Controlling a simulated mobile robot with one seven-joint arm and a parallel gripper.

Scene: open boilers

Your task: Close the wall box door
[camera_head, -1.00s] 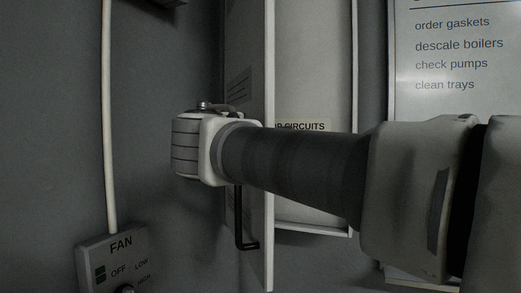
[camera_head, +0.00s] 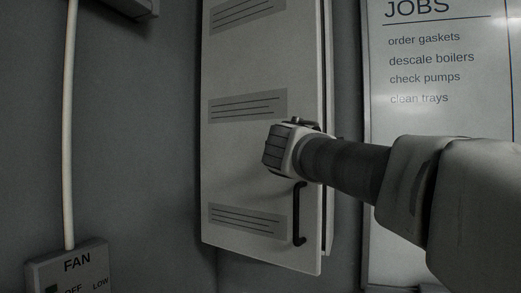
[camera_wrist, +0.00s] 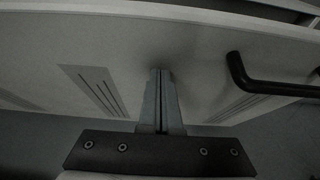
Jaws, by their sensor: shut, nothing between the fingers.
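The wall box door (camera_head: 240,155) is a pale panel with several lined labels, and it now covers most of the box front in the head view. A narrow strip of the box (camera_head: 328,100) shows along its right side, so the door looks slightly ajar. A dark bar handle (camera_head: 299,215) sits near the door's right edge. My gripper (camera_wrist: 160,75) is shut and empty, its fingertips at or very near the door face, beside the handle (camera_wrist: 270,86) in the wrist view. In the head view my wrist hides the fingertips and the handle's upper part.
A whiteboard (camera_head: 430,130) headed JOBS hangs to the right, partly behind my arm. A FAN switch box (camera_head: 70,270) with a pale conduit (camera_head: 70,120) is on the wall at left. Another box (camera_head: 135,5) shows at the top left.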

